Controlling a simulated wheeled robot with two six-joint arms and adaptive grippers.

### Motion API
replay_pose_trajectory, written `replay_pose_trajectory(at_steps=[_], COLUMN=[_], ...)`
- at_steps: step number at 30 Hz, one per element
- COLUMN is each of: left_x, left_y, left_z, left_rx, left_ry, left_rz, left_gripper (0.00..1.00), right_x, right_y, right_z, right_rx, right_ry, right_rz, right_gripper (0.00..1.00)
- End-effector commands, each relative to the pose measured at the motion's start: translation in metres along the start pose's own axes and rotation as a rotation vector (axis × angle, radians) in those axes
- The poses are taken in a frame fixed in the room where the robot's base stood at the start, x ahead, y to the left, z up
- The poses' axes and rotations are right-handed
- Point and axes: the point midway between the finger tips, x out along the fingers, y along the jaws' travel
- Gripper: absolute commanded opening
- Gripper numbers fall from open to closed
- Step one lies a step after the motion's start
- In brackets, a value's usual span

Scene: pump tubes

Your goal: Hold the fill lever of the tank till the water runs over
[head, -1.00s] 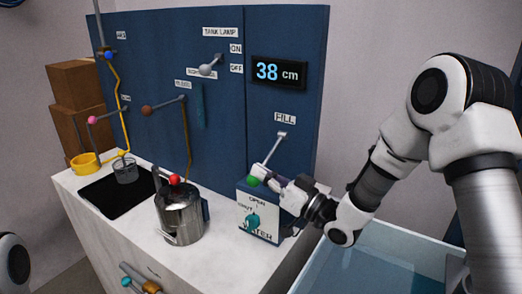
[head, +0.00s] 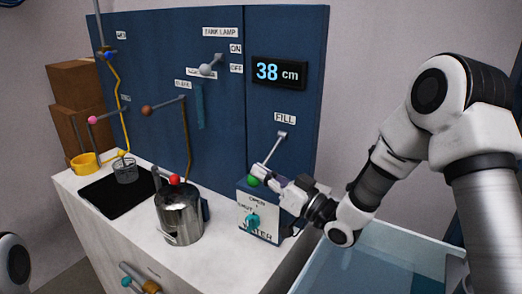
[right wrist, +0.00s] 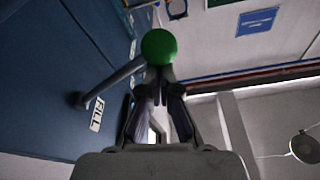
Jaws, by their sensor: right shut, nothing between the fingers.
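The fill lever (head: 273,152) is a grey rod on the blue panel under the FILL label, slanting down to a green ball knob (head: 254,181). The green knob (right wrist: 159,46) also shows in the right wrist view, just beyond my fingertips. My right gripper (head: 261,172) is shut with nothing between its fingers, and its tips are at the knob; I cannot tell if they touch it. The tank (head: 400,262) is the pale blue open basin at the lower right with water in it. The display (head: 279,72) reads 38 cm. My left gripper is out of view.
A blue-white WATER box (head: 258,217) with a teal knob stands below the lever. A steel kettle (head: 181,215) with a red knob stands left of it on the white counter (head: 110,225). A sink, yellow cup and more levers are farther left.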

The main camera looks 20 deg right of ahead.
Motion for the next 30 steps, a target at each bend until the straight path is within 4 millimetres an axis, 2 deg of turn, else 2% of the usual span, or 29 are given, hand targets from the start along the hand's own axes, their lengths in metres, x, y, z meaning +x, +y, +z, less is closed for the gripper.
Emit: replay_pose_trajectory(at_steps=[1,24,27,30], left_x=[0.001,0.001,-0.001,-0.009], left_y=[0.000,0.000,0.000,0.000], left_z=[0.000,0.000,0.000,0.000], left_rx=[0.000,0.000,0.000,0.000], left_ry=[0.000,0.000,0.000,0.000], left_rz=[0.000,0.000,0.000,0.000], left_gripper=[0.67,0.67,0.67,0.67], right_x=[-0.003,-0.003,-0.002,0.003], right_y=[-0.001,-0.001,-0.001,-0.002], right_z=[0.010,0.010,0.007,-0.004], right_rx=[0.009,0.009,0.009,0.006], right_ry=[-0.023,-0.023,-0.023,-0.020], right_rz=[0.001,0.001,0.001,0.001], right_gripper=[0.00,0.00,0.00,0.00])
